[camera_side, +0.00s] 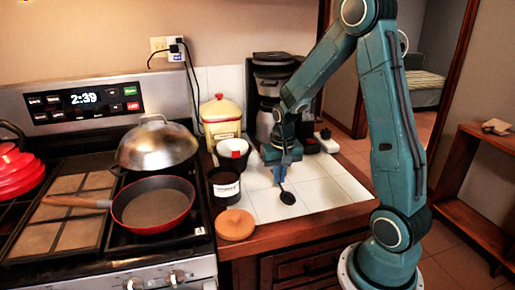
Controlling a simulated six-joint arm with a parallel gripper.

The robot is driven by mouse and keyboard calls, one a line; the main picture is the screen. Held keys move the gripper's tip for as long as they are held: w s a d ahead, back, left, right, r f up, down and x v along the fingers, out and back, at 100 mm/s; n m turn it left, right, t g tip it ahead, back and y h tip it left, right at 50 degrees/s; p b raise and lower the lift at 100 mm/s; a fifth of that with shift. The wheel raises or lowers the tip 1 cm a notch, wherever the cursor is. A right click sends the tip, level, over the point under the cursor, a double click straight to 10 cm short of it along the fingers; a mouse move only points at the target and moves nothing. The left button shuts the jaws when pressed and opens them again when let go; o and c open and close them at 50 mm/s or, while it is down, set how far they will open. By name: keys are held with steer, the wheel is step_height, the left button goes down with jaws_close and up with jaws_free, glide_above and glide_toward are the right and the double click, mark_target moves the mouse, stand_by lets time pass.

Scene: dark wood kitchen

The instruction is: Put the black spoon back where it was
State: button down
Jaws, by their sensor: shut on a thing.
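The black spoon (287,196) hangs below my gripper (281,172), its dark bowl lowest and over the white tiled part of the counter. My gripper is shut on the spoon's upper part, and its blue fingers hide the handle. I cannot tell whether the bowl touches the tiles or is just above them. A black canister with a white label (225,189) stands open to the left of my gripper.
A round wooden lid (235,225) lies at the counter's front. A white cup with red (233,152), a cream jar (221,116) and a coffee maker (272,95) stand behind. The stove holds a red pan (153,206) and a domed pan (156,145). White tiles (325,195) are clear on the right.

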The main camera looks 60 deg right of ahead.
mark_target(280, 185)
steer(key=shift+f, duration=1.8)
steer(key=shift+f, duration=0.15)
steer(key=c, duration=1.6)
jaws_free()
steer(key=shift+r, duration=0.2)
steer(key=r, duration=0.8)
steer(key=s+r, duration=0.1)
steer(key=r, duration=0.3)
steer(key=shift+a, duration=0.4)
